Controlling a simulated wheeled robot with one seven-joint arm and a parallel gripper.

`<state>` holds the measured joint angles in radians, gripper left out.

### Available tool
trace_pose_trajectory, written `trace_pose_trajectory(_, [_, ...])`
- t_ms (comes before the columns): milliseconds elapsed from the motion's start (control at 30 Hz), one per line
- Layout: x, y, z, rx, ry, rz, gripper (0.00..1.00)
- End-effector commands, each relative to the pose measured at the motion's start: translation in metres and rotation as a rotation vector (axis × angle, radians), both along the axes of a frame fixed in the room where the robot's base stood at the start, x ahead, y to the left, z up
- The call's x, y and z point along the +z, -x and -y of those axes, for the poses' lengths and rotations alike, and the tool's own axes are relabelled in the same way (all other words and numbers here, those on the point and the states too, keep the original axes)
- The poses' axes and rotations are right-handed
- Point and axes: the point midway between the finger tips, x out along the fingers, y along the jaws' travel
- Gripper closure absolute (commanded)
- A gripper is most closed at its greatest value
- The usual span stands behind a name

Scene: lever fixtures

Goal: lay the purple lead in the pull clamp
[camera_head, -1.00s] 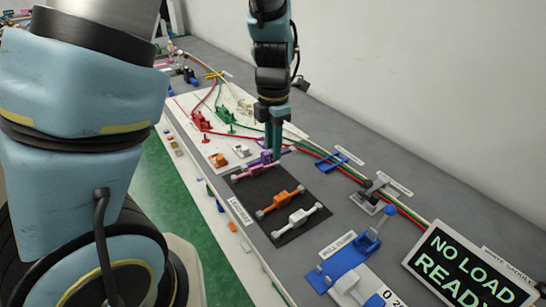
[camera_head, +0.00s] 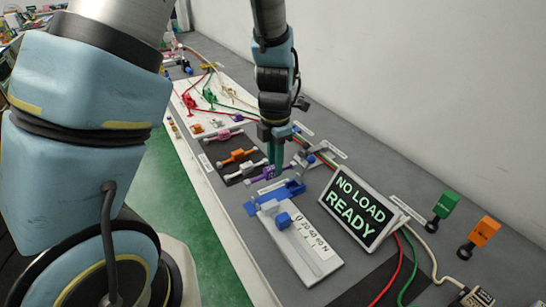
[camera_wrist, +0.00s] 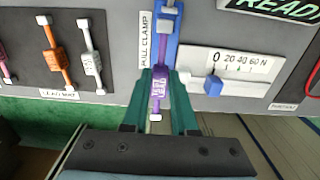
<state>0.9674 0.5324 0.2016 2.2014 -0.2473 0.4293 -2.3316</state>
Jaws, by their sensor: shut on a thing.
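The purple lead (camera_head: 269,172) is between the fingers of my gripper (camera_head: 275,154), which is shut on its middle. In the wrist view the lead (camera_wrist: 159,85) lies lengthwise between the green fingers (camera_wrist: 159,95), its near white end (camera_wrist: 155,117) sticking out toward me. The blue pull clamp (camera_head: 256,206) is just below and in front of the lead in the head view. In the wrist view the lead's far part overlaps the clamp's blue body (camera_wrist: 173,55). I cannot tell whether the lead touches the clamp.
The black lead mat (camera_head: 222,160) holds pink, orange and white leads. A white gauge plate (camera_head: 318,250) with a blue slider adjoins the clamp. A display (camera_head: 358,208) reading "NO LOAD READY" stands to its right. Red and green cables run behind; green and orange levers stand farther right.

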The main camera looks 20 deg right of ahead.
Motion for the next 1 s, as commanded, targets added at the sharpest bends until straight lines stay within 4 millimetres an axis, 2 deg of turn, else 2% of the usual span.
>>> trace_pose_trajectory(667, [0.002,0.001,0.0,-0.002,-0.001,0.001,1.0])
trace_pose_trajectory(1000, [-0.027,0.001,0.0,-0.002,-0.001,0.0,1.0])
